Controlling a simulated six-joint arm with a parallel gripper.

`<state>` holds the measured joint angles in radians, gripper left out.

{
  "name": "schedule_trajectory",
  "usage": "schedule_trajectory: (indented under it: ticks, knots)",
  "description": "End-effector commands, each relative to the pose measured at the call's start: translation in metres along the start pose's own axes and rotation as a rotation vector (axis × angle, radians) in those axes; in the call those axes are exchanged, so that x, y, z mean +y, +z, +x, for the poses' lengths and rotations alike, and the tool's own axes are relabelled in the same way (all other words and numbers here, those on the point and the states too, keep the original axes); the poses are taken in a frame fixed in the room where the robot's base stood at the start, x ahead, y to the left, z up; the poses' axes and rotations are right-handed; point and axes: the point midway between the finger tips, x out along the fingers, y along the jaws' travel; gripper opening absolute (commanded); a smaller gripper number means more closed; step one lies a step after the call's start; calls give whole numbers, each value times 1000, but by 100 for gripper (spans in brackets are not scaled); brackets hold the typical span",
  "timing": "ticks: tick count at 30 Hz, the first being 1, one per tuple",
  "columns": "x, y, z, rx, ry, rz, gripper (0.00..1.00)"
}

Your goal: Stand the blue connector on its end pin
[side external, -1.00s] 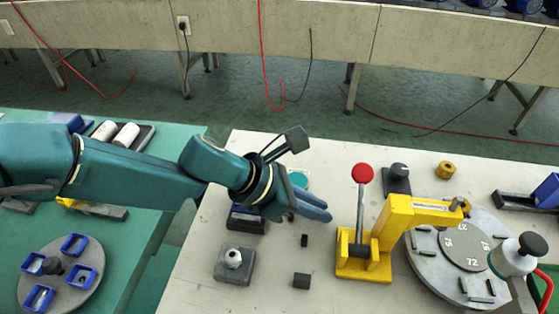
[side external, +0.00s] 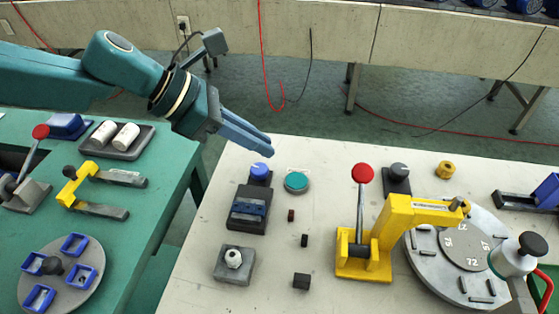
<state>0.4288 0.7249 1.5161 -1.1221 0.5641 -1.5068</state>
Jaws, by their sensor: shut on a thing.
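My gripper (side external: 262,148) is raised over the left back part of the white table, fingers pointing down to the right. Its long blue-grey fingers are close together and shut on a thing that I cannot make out. Below the fingertips stand a blue round knob (side external: 260,171) on a dark base and a dark block (side external: 249,209) with blue bands. Several blue open frames (side external: 74,245) sit on a round grey plate (side external: 62,290) at the lower left. I cannot tell which blue piece is the connector, and no end pin can be made out.
A teal button (side external: 297,182), small dark blocks (side external: 301,281) and a grey block with a white fitting (side external: 234,265) are on the white table. A yellow press (side external: 398,216) with a red-knobbed lever stands to the right. A green bench (side external: 146,225) is at left.

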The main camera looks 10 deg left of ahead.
Motion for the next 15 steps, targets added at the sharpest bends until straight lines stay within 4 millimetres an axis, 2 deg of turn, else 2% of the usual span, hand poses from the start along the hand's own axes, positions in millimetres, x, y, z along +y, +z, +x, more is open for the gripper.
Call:
schedule_trajectory:
  ticks: [5, 15]
  knots:
    - [5, -5, -8, -2, -3, 40, 0]
    - [-41, -28, -3, 2, -74, 91, 0]
